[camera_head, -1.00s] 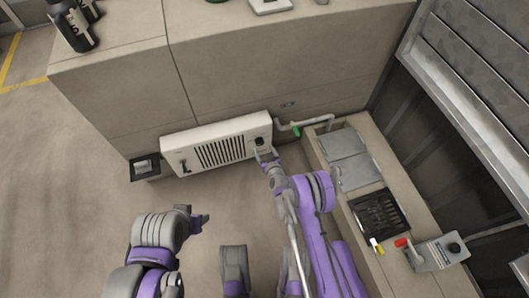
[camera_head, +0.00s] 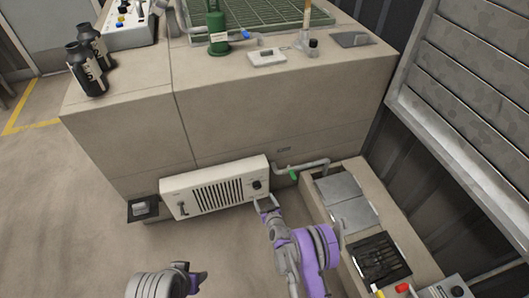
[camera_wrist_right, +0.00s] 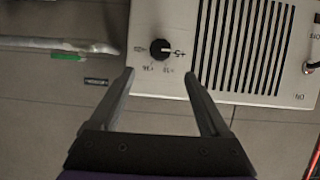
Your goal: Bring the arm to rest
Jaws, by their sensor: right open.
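My right gripper (camera_head: 266,203) is open and empty in the head view, in front of the right end of a white vented box (camera_head: 215,190) low on the counter's front. In the right wrist view its two fingers (camera_wrist_right: 159,75) stand apart, to either side below a black knob (camera_wrist_right: 160,49) on the box's face; the knob is not between them. The knob also shows in the head view (camera_head: 257,185). My left gripper (camera_head: 195,282) is at the bottom edge of the head view, above the floor; its finger opening cannot be made out.
A pipe with a green handle (camera_head: 293,176) runs beside the box. A low bench (camera_head: 395,220) with metal lids stands at right, near my right arm. Black bottles (camera_head: 87,66) and a green pump-like item (camera_head: 217,30) stand on the counter. The floor at left is clear.

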